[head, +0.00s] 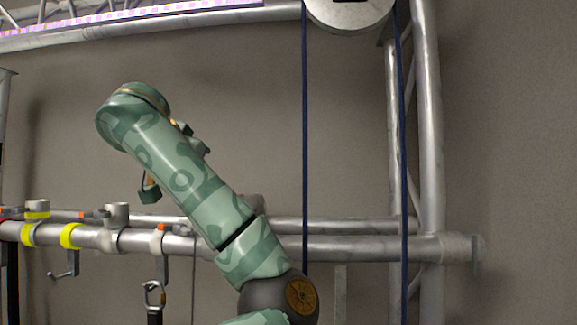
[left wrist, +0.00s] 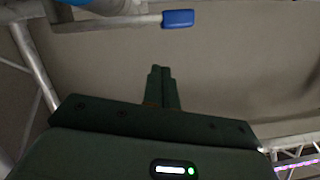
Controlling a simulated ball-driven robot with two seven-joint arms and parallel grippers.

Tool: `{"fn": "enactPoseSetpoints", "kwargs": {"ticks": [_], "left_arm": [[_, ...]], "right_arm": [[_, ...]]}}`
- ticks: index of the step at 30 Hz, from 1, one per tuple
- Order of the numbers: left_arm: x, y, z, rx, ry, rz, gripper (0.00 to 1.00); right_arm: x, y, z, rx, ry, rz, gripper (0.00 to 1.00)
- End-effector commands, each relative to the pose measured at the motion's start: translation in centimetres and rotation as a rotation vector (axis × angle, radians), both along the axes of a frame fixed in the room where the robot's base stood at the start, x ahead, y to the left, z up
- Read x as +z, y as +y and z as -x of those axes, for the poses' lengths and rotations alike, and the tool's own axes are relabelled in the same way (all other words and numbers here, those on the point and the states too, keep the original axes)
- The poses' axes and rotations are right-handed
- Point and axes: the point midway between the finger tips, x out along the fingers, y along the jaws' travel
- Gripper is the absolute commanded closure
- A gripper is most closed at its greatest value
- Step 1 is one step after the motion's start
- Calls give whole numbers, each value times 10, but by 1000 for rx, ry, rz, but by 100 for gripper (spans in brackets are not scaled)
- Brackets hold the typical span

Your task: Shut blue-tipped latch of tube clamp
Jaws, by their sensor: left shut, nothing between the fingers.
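In the left wrist view, the blue tip (left wrist: 178,18) of the latch sits at the end of a pale lever (left wrist: 110,23) running in from the left near the top edge. Above the lever is a bright blue rounded part, cut off by the frame. My left gripper (left wrist: 160,68) is shut and empty; its fingers point toward the top of the picture, below and left of the blue tip and visibly apart from it. In the head view my green arm rises from the bottom to the upper left. It hides part of the tube; I see no blue tip there.
In the head view a horizontal tube (head: 130,239) carries yellow bands (head: 70,236), orange-tipped clamps and a hanging carabiner (head: 154,293). Two dark blue ropes (head: 305,130) hang from a round metal part (head: 349,9). A truss upright (head: 428,130) stands at right. A pink-lit truss crosses the upper left.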

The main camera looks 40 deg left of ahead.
Motion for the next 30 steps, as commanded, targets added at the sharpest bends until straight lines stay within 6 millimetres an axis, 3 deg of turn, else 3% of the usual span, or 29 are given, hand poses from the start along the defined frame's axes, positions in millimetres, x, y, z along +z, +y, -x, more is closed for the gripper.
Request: {"fn": "enactPoseSetpoints", "kwargs": {"ticks": [12,30], "left_arm": [[-30,18,11,1,-136,221,100],[-37,22,14,1,-171,278,100]], "right_arm": [[-17,0,0,1,1,0,64],[-20,-1,0,1,1,0,64]]}}
